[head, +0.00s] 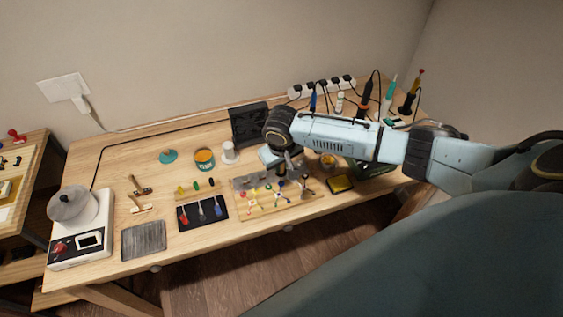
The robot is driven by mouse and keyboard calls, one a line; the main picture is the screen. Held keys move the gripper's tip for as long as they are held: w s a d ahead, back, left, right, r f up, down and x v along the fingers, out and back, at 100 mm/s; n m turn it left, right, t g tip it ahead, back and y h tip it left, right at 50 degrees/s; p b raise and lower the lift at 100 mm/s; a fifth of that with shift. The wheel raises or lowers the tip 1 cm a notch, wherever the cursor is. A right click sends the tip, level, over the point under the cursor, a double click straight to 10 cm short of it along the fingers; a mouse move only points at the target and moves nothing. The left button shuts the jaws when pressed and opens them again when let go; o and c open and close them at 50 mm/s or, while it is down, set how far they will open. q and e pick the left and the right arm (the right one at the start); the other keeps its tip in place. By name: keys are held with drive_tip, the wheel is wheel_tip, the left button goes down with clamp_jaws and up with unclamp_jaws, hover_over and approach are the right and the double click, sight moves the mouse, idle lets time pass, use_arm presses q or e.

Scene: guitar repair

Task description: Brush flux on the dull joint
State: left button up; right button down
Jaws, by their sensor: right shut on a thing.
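My right arm reaches in from the right over the workbench, and its gripper (284,168) points down above the back of a wooden board (290,210). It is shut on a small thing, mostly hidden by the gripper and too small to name. The board carries several small parts with red, yellow and blue spots. I cannot make out a brush or single out the dull joint. An open teal tin with orange-yellow content (204,159) stands left of the gripper, with a teal lid (168,156) beside it. My left gripper is out of view.
A black fan-like box (249,125) and a white spool (229,153) stand behind the board. A dark mat (204,212) with screwdrivers, a grey pad (143,241) and a white hotplate-like device (80,240) lie left. A yellow sponge tray (341,183) is right. Tools and cables crowd the back right.

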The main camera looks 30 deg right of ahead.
drive_tip(key=shift+f, duration=0.25)
idle(0.4)
drive_tip(key=shift+f, duration=0.35)
drive_tip(key=shift+f, duration=0.15)
idle(0.4)
drive_tip(key=shift+s+p, duration=0.1)
drive_tip(key=shift+p, duration=0.35)
idle(0.8)
drive_tip(key=p+v, duration=0.2)
drive_tip(key=w+p+v, duration=0.1)
drive_tip(key=p+v, duration=0.1)
drive_tip(key=p, duration=0.1)
drive_tip(key=p+v, duration=0.3)
drive_tip(key=shift+w+d, duration=0.2)
drive_tip(key=shift+d, duration=0.2)
idle(0.3)
